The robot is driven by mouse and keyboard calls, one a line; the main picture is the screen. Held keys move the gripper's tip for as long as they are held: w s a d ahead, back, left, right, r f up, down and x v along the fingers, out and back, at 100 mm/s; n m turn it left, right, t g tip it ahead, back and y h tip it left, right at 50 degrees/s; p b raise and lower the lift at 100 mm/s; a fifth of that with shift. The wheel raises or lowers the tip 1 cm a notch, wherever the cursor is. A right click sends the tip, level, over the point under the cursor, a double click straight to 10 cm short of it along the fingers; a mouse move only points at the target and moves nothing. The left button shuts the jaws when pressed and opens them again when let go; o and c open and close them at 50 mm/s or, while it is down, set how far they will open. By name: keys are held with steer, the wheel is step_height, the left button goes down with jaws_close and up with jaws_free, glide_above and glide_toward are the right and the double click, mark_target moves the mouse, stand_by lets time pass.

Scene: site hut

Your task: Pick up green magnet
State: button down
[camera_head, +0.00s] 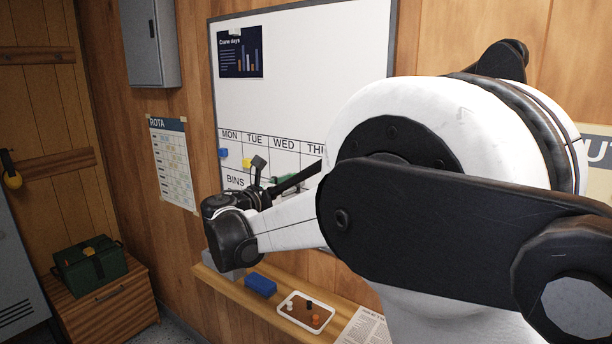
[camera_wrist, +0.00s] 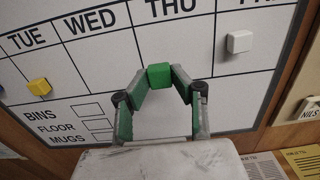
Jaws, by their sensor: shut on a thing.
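The green magnet (camera_wrist: 159,76) is a small block in the THU column of the whiteboard (camera_wrist: 163,113). My gripper (camera_wrist: 160,78) is shut on it, with one fingertip on each side. I cannot tell whether the magnet still touches the board. The whiteboard also shows in the head view (camera_head: 300,70), where my arm hides much of its right and lower part. A patch of green shows there by my wrist, but the grip itself is not clear.
A yellow magnet (camera_wrist: 39,87) and a white magnet (camera_wrist: 239,41) are on the board. A blue magnet (camera_head: 223,153) is at its left edge. Below, a shelf (camera_head: 262,306) holds a blue block (camera_head: 260,285) and a white tray (camera_head: 292,302) with small pieces.

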steer(key=shift+s, duration=0.1)
steer(key=s+a+r, duration=0.1)
steer(key=s, duration=0.1)
steer(key=s+a+r+p, duration=0.1)
steer(key=s+a+r, duration=0.1)
stand_by(0.9)
